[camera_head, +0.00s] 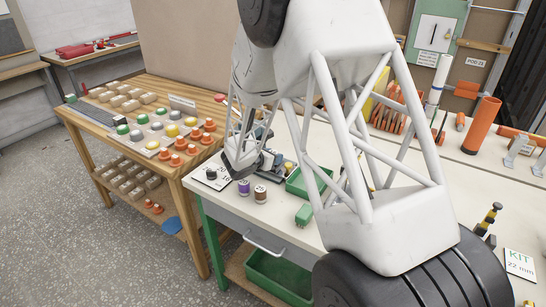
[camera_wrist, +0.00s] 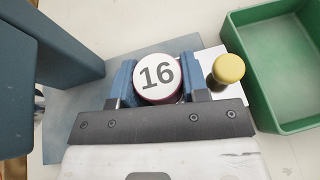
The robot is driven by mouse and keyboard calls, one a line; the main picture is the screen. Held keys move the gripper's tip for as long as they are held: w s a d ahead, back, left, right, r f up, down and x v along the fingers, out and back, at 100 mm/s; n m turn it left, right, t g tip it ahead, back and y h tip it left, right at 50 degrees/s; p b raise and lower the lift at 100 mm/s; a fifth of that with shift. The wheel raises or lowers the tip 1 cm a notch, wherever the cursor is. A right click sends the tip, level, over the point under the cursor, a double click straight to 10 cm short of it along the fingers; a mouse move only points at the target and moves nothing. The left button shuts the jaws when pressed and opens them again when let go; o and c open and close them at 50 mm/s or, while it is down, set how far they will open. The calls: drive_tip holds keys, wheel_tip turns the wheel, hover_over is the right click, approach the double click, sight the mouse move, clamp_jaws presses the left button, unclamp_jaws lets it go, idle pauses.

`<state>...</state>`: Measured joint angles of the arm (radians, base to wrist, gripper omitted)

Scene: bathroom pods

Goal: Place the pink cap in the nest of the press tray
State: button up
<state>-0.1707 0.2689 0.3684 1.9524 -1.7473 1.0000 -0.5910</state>
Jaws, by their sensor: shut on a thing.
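The pink cap (camera_wrist: 157,78) shows in the wrist view as a round piece with a white top marked 16 and a dark pink side. My gripper (camera_wrist: 157,88) is shut on it, with one finger on each side. A flat blue-grey plate (camera_wrist: 75,112) lies below and behind, with a tall blue block (camera_wrist: 55,55) at the left, seemingly parts of the press. The nest is not clearly visible; I cannot tell whether the cap touches anything below. In the head view my gripper (camera_head: 241,165) is over the white table's left end, and the cap is hidden.
A yellow-topped knob (camera_wrist: 229,68) stands close right of my gripper, beside a green bin (camera_wrist: 259,100). Purple (camera_head: 244,187) and brown (camera_head: 260,193) numbered pieces stand near the table's front edge. A wooden table (camera_head: 190,175) with colored caps and orange cones is at left.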

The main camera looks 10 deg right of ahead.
drive_tip(key=shift+f, duration=0.1)
drive_tip(key=o, duration=0.9)
drive_tip(key=shift+o, duration=0.2)
drive_tip(key=shift+s+a+r, duration=0.1)
drive_tip(key=shift+a+r, duration=0.05)
drive_tip(key=shift+r, duration=0.1)
drive_tip(key=v, duration=1.1)
drive_tip(key=shift+s+a, duration=0.15)
drive_tip(key=shift+a, duration=0.05)
drive_tip(key=shift+r, duration=0.2)
